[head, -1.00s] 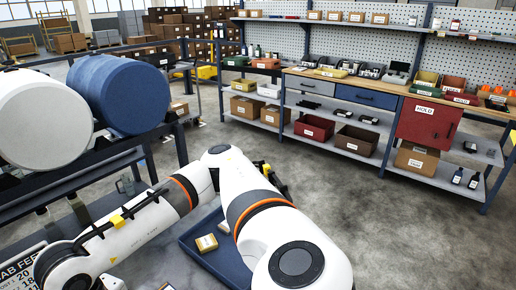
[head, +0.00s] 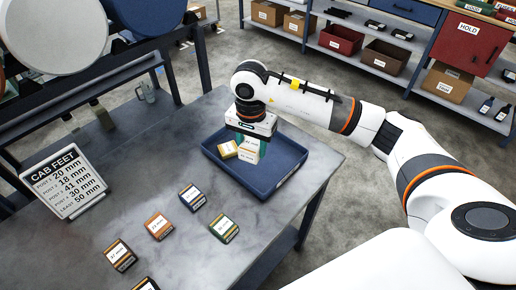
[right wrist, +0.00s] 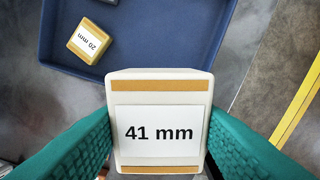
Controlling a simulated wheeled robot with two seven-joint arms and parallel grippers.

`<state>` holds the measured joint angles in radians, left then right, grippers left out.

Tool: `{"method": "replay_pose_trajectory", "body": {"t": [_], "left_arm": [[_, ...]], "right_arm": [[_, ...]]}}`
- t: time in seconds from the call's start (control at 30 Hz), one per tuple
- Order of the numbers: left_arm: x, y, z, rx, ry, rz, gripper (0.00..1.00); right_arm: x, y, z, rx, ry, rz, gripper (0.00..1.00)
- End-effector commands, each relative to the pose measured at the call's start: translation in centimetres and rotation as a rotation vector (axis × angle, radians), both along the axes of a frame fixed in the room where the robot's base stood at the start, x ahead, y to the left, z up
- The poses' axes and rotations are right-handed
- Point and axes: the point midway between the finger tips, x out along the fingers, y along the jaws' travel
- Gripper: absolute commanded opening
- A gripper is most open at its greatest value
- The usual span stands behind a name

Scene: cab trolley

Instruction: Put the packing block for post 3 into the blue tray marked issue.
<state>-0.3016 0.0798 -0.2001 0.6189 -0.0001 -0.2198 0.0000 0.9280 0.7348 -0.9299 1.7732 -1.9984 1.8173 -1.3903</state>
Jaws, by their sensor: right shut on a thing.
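The packing block (right wrist: 160,123) held by my right gripper (head: 251,145) is cream with orange bands and reads "41 mm" in the right wrist view. The green fingers are shut on its sides. In the head view the block (head: 248,156) hangs at the blue tray (head: 285,172); whether it touches the tray floor is unclear. In the wrist view it overlaps the tray's edge (right wrist: 60,68). A "20 mm" block (right wrist: 90,40) lies in the tray. The sign (head: 64,182) lists post 3 as 41 mm. The tray's marking is not visible. My left gripper is out of view.
Several labelled blocks, including an orange one (head: 159,226) and a green one (head: 223,228), stand on the grey table (head: 180,150) left of the tray. The tray's right part is clear. A shelf unit (head: 390,60) stands behind.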

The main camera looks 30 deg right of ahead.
Motion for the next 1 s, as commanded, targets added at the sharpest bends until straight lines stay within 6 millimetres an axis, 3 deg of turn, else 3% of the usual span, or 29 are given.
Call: {"method": "replay_pose_trajectory", "body": {"t": [0.1,0.27,0.5,1.0], "left_arm": [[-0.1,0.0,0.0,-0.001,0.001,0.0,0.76],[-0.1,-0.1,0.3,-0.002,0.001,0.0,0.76],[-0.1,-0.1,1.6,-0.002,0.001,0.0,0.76],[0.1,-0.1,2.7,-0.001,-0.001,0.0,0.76]], "right_arm": [[1.0,-1.4,-1.3,0.001,0.005,-0.192,0.22],[1.3,-2.4,-2.7,-0.002,0.004,-0.311,0.22],[1.4,-2.5,-6.9,-0.002,0.002,-0.323,0.22],[1.4,-2.5,-12.0,-0.001,-0.002,-0.318,0.22]]}}
